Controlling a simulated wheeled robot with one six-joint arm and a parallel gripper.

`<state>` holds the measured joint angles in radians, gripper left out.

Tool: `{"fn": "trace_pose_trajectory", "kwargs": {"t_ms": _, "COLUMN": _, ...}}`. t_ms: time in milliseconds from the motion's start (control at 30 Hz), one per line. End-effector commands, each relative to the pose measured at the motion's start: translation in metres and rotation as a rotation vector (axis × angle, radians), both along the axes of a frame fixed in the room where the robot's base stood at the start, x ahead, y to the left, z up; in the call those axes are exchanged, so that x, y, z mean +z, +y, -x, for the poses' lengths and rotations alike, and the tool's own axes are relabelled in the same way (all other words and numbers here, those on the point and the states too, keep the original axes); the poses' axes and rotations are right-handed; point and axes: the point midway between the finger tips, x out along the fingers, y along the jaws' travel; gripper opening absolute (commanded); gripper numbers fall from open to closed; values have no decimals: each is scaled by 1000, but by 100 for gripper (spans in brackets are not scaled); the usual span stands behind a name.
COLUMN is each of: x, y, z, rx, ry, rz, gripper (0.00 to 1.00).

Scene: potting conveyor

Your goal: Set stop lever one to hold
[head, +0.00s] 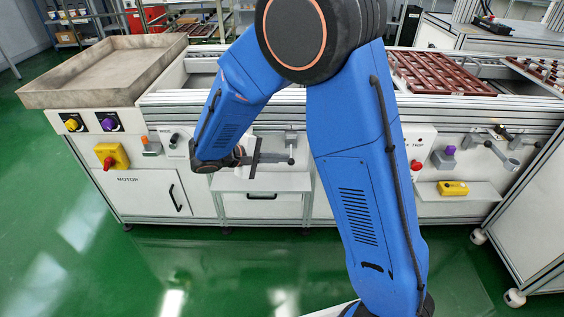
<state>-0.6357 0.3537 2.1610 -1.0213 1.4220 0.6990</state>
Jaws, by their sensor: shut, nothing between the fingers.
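A grey stop lever (291,148) with a round knob is mounted on the white front panel of the conveyor, left of my upper arm. A second grey lever (513,162) with a round end sits on the panel at the far right. No readable label shows which is lever one, and no hold mark can be read. My gripper (264,158) is shut and empty. It points right, in front of the panel, close beside the left lever. I cannot tell whether it touches that lever.
A beige tray (42,98) stands at the left end. A yellow motor switch (112,156) and a small orange-topped control (151,147) sit on the left panel. A yellow box (453,188) lies on the right shelf. A brown pot rack (437,92) is on the conveyor. Green floor is clear in front.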

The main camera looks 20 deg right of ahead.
Motion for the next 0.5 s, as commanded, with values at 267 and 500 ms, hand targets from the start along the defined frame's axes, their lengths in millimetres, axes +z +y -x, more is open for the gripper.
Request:
{"fn": "trace_pose_trajectory", "kwargs": {"t_ms": 267, "x": -31, "y": 49, "z": -28, "rx": 114, "ry": -42, "rz": 122, "gripper": 0}}
{"fn": "trace_pose_trajectory", "kwargs": {"t_ms": 500, "x": -45, "y": 73, "z": -38, "rx": 167, "ry": -70, "rz": 173, "gripper": 0}}
